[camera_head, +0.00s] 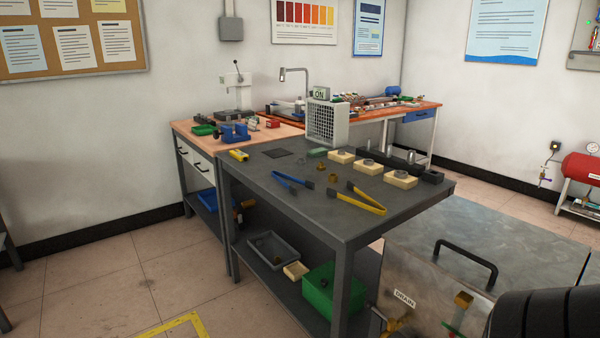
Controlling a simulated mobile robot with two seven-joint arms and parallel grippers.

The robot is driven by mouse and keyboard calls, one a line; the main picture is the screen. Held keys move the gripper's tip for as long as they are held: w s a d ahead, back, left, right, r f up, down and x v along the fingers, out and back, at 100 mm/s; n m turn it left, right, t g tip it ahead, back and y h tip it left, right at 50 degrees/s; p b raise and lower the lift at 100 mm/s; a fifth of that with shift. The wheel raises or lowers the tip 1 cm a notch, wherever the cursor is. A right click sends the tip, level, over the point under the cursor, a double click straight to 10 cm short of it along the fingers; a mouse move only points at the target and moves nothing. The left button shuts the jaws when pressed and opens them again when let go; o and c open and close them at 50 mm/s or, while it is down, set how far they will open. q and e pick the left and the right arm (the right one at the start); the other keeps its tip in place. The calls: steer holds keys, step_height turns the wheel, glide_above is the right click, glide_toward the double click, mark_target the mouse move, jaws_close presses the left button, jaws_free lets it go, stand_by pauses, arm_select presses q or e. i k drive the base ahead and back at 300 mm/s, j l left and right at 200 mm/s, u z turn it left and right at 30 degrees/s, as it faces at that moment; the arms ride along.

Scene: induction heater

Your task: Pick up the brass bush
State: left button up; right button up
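Two small brass-coloured pieces lie on the dark grey table in the middle of the picture. Neither of my grippers is in view, and nothing holds either piece.
The dark grey table (345,225) also bears blue tongs (290,182), yellow tongs (358,200), pale blocks with rings (400,179) and a grey mesh-fronted box (327,122). A metal tank (430,275) marked DRAIN stands at the front right. Floor is clear at left.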

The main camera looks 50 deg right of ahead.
mark_target(332, 178)
steer(key=i+z, duration=0.2)
steer(key=i, duration=0.45)
steer(key=i+j+z, duration=0.15)
steer(key=i, duration=0.5)
